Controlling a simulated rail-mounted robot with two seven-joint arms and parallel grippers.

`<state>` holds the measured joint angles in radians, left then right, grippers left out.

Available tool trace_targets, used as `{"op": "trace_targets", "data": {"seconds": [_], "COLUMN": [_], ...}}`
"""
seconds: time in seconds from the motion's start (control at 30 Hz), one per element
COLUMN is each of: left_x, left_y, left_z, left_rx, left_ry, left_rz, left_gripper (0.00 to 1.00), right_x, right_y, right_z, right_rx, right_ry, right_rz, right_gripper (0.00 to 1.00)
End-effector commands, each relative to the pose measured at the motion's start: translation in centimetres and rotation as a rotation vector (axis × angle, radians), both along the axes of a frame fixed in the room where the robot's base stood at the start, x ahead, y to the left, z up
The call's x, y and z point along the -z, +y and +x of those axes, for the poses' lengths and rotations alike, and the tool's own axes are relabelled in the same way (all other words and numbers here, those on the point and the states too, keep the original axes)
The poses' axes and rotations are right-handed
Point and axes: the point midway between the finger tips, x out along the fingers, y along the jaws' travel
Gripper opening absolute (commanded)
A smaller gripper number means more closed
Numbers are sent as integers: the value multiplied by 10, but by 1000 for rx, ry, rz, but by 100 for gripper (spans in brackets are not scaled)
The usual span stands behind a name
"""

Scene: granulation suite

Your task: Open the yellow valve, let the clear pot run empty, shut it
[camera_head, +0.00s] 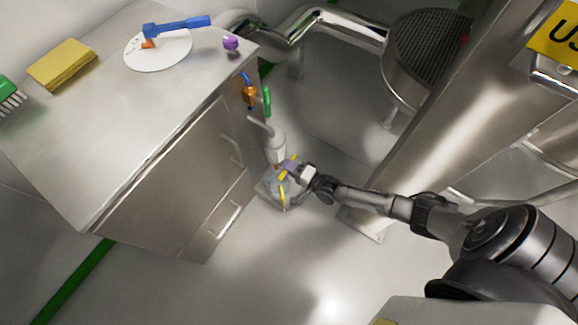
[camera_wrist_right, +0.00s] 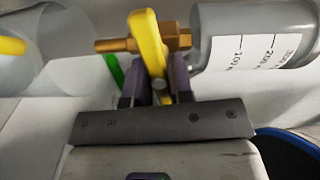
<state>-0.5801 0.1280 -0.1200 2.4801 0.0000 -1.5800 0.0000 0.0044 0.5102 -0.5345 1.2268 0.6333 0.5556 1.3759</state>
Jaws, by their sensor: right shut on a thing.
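The yellow valve handle (camera_wrist_right: 150,45) sits on a brass valve body (camera_wrist_right: 178,42) in the right wrist view, lying roughly crosswise to it. My right gripper (camera_wrist_right: 158,88) is shut on the handle, with its purple fingertips on either side. The brass body joins the clear pot (camera_wrist_right: 252,38), which has a printed scale; I cannot tell its liquid level. In the head view the right gripper (camera_head: 293,166) is at the valve, below the pot (camera_head: 276,143). My left gripper is not in view.
A clear vessel (camera_wrist_right: 60,50) is beyond the valve's other end, with a yellow piece (camera_wrist_right: 11,46) showing at it. A steel cabinet (camera_head: 165,160) stands left of the valve. Blue, orange and green fittings (camera_head: 250,95) are above. Open floor (camera_head: 290,265) lies in front.

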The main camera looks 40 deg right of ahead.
Motion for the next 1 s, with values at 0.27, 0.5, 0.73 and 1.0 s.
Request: {"op": "trace_targets", "data": {"seconds": [0.27,0.5,0.73,1.0], "left_x": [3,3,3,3], "left_y": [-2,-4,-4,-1], "left_z": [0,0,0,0], "left_rx": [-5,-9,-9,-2], "left_ry": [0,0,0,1], "left_rz": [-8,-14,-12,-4], "left_gripper": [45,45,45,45], "right_x": [1,0,0,0], "right_y": [0,0,0,0], "right_z": [0,0,0,0], "right_rx": [0,0,0,0], "right_ry": [22,27,27,27], "right_rz": [88,110,111,110], "right_gripper": [0,0,0,36]}}
